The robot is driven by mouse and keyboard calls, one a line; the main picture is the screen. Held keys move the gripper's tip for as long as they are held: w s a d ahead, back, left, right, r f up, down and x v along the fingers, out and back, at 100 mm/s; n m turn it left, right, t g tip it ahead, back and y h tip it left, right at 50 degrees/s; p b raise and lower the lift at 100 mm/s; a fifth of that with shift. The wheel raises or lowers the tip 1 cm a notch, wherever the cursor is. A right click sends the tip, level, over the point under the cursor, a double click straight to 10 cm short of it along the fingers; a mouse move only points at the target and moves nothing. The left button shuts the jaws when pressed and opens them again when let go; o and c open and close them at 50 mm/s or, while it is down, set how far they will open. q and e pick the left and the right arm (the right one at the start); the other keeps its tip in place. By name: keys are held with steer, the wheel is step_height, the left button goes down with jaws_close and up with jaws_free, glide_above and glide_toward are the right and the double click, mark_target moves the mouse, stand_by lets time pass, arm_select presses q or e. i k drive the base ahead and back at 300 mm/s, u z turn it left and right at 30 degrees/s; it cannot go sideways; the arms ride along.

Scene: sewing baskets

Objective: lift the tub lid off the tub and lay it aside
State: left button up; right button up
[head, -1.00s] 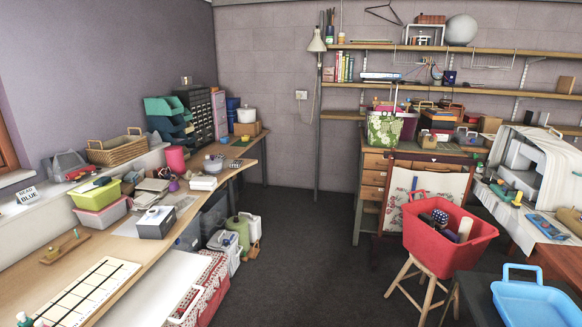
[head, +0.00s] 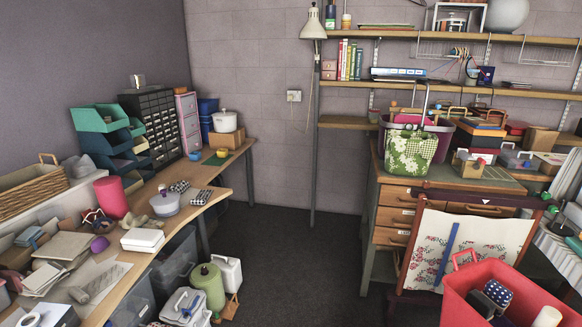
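A round pale grey tub (head: 164,205) stands on the long wooden table at the left, with what looks like a lid with a small knob on top. A white round pot (head: 225,122), with what looks like a lid, stands on a cardboard box at the table's far end. I cannot tell for certain which of these is the task's tub. Neither of my grippers shows in the head view.
The long left table (head: 214,197) is crowded with boxes, cloth and drawer units. A red basket (head: 470,291) stands at the lower right. A wooden workbench (head: 398,196) stands at the back right. Dark floor (head: 290,260) is clear between them.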

mark_target(223, 114)
steer(key=i, duration=2.85)
steer(key=u, duration=1.25)
